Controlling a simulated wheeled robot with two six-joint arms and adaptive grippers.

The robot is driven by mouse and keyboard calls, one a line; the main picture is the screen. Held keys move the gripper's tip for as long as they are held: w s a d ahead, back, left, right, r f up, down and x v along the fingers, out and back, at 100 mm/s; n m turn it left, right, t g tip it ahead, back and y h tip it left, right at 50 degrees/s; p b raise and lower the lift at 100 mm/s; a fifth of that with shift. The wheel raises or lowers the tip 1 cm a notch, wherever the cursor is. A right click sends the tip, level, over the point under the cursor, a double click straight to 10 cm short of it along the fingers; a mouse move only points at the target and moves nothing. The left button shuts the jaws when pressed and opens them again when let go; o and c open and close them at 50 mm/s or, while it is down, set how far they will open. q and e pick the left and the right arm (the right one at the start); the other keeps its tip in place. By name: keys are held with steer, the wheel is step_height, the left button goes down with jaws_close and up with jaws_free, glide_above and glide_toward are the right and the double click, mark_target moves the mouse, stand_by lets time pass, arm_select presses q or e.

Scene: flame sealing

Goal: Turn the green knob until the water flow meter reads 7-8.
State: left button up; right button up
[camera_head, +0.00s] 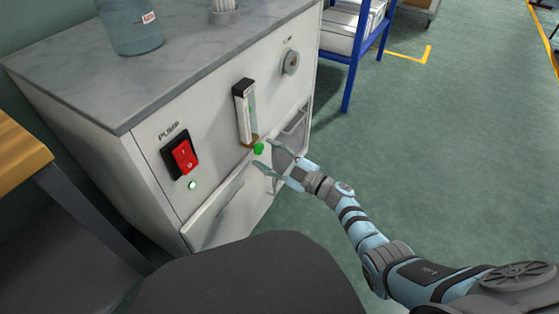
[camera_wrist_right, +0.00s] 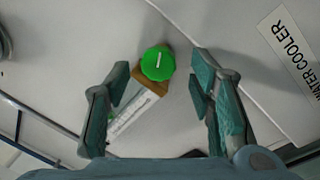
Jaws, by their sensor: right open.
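The green knob (camera_head: 259,148) sits at the foot of the water flow meter (camera_head: 245,110) on the cabinet's front. In the right wrist view the green knob (camera_wrist_right: 158,63) has a white mark on its face and lies ahead of and between my fingers. The flow meter (camera_wrist_right: 131,113) shows there as a pale tube with a brown end block; its reading is too small to tell. My right gripper (camera_head: 268,158) is open and empty, its fingers on either side of the knob's line, apart from it. In the right wrist view it (camera_wrist_right: 160,100) also shows open. My left gripper is not in view.
A white cabinet (camera_head: 215,206) with a grey top carries a red PUMP switch (camera_head: 183,157), a small lit light (camera_head: 192,185) and a round dial (camera_head: 290,63). A blue bottle (camera_head: 130,25) stands on top. A blue rack (camera_head: 356,60) stands behind. The floor at right is clear.

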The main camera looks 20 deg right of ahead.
steer(key=r+v, duration=0.1)
steer(key=v, duration=1)
steer(key=shift+f, duration=0.45)
